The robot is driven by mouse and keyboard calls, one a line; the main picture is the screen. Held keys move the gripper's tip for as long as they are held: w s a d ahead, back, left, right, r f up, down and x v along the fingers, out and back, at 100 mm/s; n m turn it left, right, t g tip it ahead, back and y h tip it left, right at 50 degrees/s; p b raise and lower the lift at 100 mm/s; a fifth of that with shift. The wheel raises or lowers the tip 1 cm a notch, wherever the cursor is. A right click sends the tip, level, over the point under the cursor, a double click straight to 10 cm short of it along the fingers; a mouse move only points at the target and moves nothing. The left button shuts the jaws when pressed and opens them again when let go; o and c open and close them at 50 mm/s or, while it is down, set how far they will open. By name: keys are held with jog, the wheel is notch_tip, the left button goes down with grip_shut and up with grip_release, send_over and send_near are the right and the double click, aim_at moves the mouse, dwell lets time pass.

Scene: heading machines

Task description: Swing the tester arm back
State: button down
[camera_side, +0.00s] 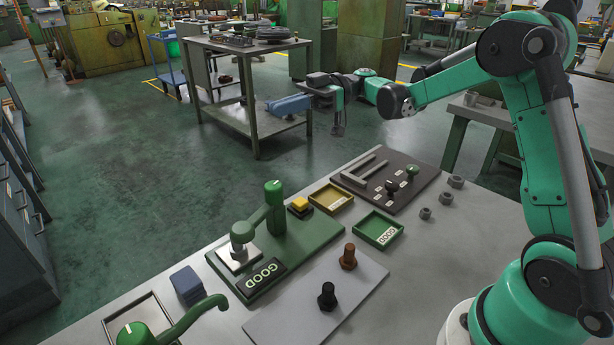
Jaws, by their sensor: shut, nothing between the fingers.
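The tester (300,262) is a green base plate on the bench with a lit sign (265,279) reading GOOD. Its green tester arm (258,220) runs from a green-capped post (274,194) toward the front left. The arm's grey head (242,232) is over a pale square plate (233,261); whether a part sits under it I cannot tell. My gripper (338,130) hangs in the air beyond the bench's far edge, well above and behind the tester. It points down, is shut and empty, and touches nothing.
A brown bolt (348,257) and a black bolt (327,296) stand on a grey plate (290,321). A yellow button (299,204), yellow tray (331,197), green tray (379,228) and dark board (412,188) lie nearby. Another green lever (190,318) is at front left.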

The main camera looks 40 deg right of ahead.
aim_at(258, 212)
jog(key=a+f+m+g+h, duration=0.1)
jog(key=a+f+m+h, duration=0.3)
jog(key=a+m+h, duration=0.8)
notch_tip(258, 212, up, 4)
jog(key=w+m+t+h, duration=0.1)
jog(key=m+t+h, duration=0.2)
jog(key=m+h, duration=0.3)
jog(key=x, duration=0.5)
jog(key=s+x, duration=0.1)
jog(key=x, duration=0.8)
jog(key=shift+s+d+f, duration=0.15)
jog(key=shift+d+f, duration=0.3)
jog(key=shift+f, duration=0.2)
jog(key=shift+s+a+f, duration=0.1)
jog(key=shift+s+f, duration=0.05)
jog(key=shift+s, duration=0.2)
jog(key=shift+s+a, duration=0.15)
jog(key=shift+s, duration=0.7)
jog(key=shift+s+a, duration=0.15)
jog(key=shift+s, duration=0.65)
